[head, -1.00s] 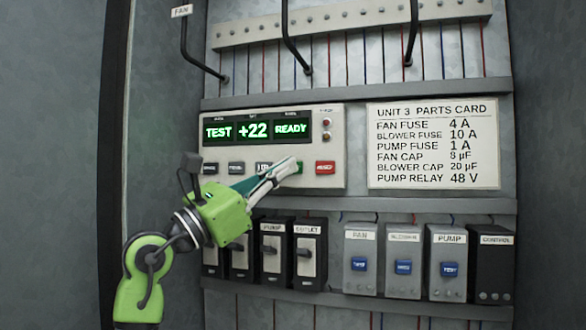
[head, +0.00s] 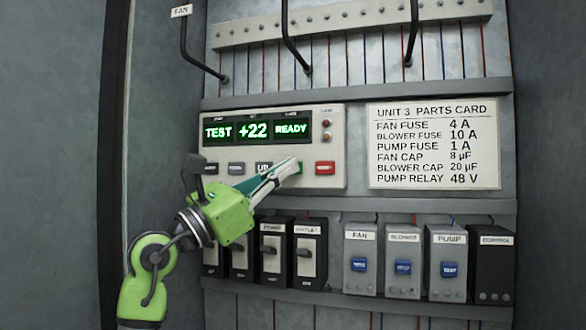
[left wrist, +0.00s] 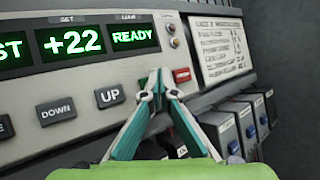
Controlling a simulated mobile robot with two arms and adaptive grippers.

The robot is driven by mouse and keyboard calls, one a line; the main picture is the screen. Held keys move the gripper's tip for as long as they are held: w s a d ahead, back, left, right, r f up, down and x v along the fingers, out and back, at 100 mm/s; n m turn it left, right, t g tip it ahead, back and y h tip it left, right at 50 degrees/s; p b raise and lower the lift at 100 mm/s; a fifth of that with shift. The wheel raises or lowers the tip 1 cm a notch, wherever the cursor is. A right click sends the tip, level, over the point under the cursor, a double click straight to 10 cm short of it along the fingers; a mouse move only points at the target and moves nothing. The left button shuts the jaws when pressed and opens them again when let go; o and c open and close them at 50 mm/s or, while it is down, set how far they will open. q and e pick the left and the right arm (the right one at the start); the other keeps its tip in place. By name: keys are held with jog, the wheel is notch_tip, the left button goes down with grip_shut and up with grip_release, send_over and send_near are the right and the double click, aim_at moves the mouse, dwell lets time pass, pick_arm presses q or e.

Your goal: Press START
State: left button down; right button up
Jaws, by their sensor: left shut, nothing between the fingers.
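The control panel (head: 336,120) has a display (head: 256,130) reading TEST, +22 and READY. A row of buttons runs below the display. A green button (head: 300,166) shows only as a sliver behind my left gripper's tips; its label cannot be read. My left gripper (head: 292,164) is shut and empty, its tips at the green button. I cannot tell whether they touch it. In the left wrist view the closed tips (left wrist: 160,84) sit between the UP button (left wrist: 109,96) and the red button (left wrist: 182,75), covering the green one. My right gripper is not in view.
The red button (head: 325,168) is close to the right of the tips. The grey DOWN button (left wrist: 57,111) is farther left. Black breakers (head: 272,255) and grey relay modules (head: 361,280) stand below. A parts card (head: 434,143) hangs at right. Black bent rods (head: 203,66) protrude above.

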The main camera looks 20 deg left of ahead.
pick_arm(q)
jog(key=shift+w, duration=0.4)
dwell(0.3)
jog(key=shift+s, duration=0.8)
jog(key=shift+s+a+b, duration=0.1)
jog(key=shift+s+b, duration=0.4)
jog(key=shift+s, duration=2)
